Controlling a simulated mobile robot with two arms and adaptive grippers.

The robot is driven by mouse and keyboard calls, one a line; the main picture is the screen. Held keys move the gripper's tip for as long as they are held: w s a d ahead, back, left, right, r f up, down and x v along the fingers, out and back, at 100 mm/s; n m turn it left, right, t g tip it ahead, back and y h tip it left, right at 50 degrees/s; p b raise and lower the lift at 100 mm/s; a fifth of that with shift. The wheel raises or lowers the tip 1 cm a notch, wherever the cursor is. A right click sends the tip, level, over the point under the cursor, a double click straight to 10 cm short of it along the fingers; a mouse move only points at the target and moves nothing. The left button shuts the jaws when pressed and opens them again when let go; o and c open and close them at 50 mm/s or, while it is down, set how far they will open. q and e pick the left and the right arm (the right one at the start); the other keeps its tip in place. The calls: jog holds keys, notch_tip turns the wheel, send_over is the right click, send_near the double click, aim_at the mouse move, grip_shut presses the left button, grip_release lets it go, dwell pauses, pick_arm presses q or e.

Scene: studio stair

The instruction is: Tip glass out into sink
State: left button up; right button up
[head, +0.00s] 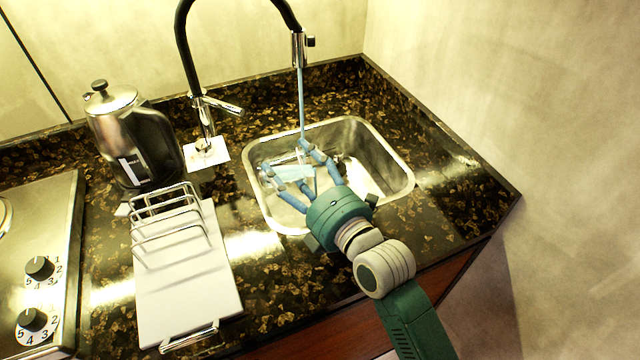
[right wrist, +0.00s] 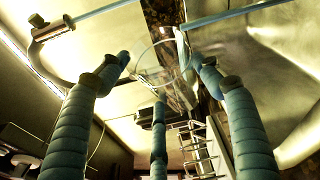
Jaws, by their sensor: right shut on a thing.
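The steel sink (head: 398,178) is set into the dark counter. My right gripper (head: 297,165) is over the sink, its blue fingers closed around a clear glass (head: 288,173). The glass seems tipped over on its side, low over the basin; its exact tilt is hard to tell. In the right wrist view, the see-through glass (right wrist: 160,68) shows between the fingers of the gripper (right wrist: 165,80). Whether it holds liquid is unclear. A thin blue stream (head: 301,100) runs down from the tap beside the gripper. My left gripper is out of view.
A black hose tap (head: 183,45) arches behind the sink. A kettle (head: 130,135) stands at the left. A wire rack (head: 172,222) stands on a white board (head: 185,290); a stove (head: 50,230) is at far left. Walls close the back and right.

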aim_at(271, 161)
jog(key=shift+w+d+r+m+t+y+b, duration=0.1)
jog(key=shift+d+r+m+t+y+b, duration=0.3)
jog(key=shift+m, duration=0.5)
dwell(0.8)
